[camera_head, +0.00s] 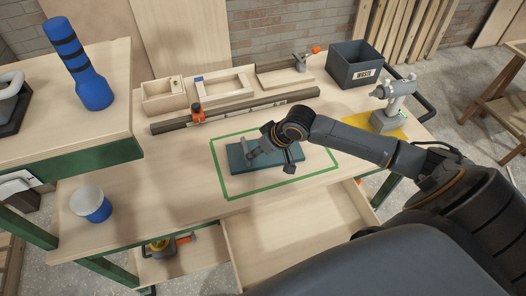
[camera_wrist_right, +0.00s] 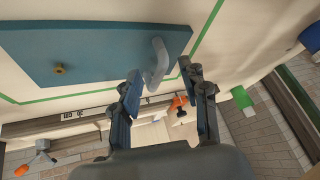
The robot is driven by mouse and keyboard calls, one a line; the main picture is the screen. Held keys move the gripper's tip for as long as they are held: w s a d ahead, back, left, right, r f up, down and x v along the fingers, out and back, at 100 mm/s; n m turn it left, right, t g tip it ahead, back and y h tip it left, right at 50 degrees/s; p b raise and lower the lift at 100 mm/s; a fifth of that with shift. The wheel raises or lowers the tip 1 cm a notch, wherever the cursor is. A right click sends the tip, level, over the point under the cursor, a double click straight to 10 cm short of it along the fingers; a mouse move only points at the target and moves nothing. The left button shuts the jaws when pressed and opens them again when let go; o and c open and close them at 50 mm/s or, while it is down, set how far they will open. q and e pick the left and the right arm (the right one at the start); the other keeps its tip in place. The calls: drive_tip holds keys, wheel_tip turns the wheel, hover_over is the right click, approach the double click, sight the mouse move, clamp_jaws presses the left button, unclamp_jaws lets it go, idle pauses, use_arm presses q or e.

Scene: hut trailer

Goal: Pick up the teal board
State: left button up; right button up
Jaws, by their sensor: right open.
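The teal board (camera_head: 236,161) lies flat on the workbench, inside a green tape outline. It also shows in the right wrist view (camera_wrist_right: 90,52), with a grey bent handle (camera_wrist_right: 158,62) near one end and a small brass-coloured fitting. My right gripper (camera_head: 262,152) is over the board and hides part of it in the head view. In the right wrist view my right gripper (camera_wrist_right: 162,77) is open, with the handle between the line of its fingertips. I cannot tell whether a finger touches it. My left gripper is not in view.
A long rail with an orange clamp (camera_head: 197,113) lies behind the outline, with wooden trays (camera_head: 226,94) beyond it. A dark waste bin (camera_head: 355,65) stands at the back right. A blue cup (camera_head: 91,204) stands at left. An open drawer (camera_head: 290,232) juts out in front.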

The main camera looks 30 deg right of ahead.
sight(251, 165)
drive_tip(key=shift+p+x, duration=0.45)
drive_tip(key=shift+x, duration=1.7)
drive_tip(key=shift+w+a+f, duration=0.1)
drive_tip(key=shift+a+f, duration=0.05)
drive_tip(key=shift+f, duration=0.05)
drive_tip(key=c, duration=0.8)
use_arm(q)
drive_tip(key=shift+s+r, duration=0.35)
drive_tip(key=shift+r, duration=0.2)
use_arm(e)
clamp_jaws()
